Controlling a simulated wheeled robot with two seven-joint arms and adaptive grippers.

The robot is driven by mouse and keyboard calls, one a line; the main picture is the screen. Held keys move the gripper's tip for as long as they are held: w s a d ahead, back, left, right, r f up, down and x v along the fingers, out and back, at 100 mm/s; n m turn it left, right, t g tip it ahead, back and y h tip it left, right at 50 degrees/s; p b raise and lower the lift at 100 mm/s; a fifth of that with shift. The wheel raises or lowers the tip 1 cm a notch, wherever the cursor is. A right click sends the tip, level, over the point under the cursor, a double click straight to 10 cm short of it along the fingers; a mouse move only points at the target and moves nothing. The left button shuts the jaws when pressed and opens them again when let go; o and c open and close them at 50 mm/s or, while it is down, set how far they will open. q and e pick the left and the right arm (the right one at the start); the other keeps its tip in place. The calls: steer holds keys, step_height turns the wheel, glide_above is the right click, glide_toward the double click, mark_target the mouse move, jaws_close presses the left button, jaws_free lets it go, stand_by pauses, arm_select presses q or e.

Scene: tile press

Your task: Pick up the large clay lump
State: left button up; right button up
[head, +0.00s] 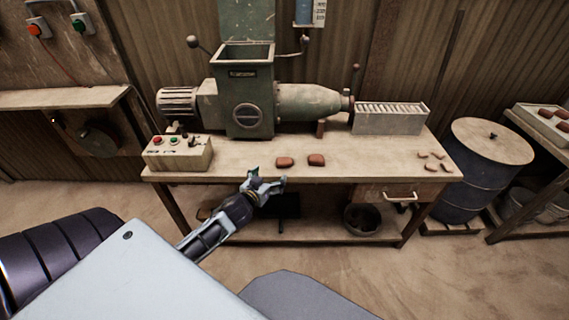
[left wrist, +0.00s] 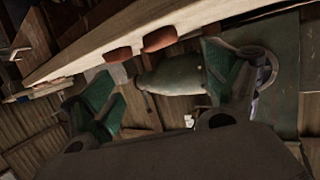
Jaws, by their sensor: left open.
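Two reddish-brown clay lumps lie side by side near the front of the workbench, a left one (head: 285,162) and a right one (head: 316,160). They look close in size, and I cannot tell which is the larger. Both also show in the left wrist view, one lump (left wrist: 118,54) and the other (left wrist: 159,38), near the bench edge. My left gripper (head: 268,181) is open and empty, at the bench's front edge, just below and left of the left lump. It touches neither lump. Its spread green-padded fingers (left wrist: 155,85) show in the left wrist view. My right gripper is not in view.
A green press (head: 249,105) stands behind the lumps. A control box (head: 179,153) is at the bench's left end, a ribbed tray (head: 390,120) at the right. Several small clay pieces (head: 431,167) lie at the right end. The bench front (head: 350,172) between is clear.

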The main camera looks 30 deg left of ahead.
arm_select(q)
glide_toward(283, 162)
steer(key=shift+w, duration=0.8)
steer(key=x, duration=0.2)
steer(key=shift+w+a+f+b, duration=0.15)
steer(key=shift+w+f+b, duration=0.15)
steer(key=shift+f+b, duration=0.1)
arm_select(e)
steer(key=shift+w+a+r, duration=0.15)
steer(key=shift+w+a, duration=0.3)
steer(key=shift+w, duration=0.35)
arm_select(q)
steer(key=shift+w, duration=0.1)
steer(key=shift+w+a+f, duration=0.1)
steer(key=shift+w+f, duration=0.1)
steer(key=shift+w, duration=0.4)
steer(key=shift+x, duration=0.9)
steer(key=shift+w+a+f+b, duration=0.1)
steer(key=shift+w+f+b, duration=0.2)
steer(key=shift+w, duration=0.6)
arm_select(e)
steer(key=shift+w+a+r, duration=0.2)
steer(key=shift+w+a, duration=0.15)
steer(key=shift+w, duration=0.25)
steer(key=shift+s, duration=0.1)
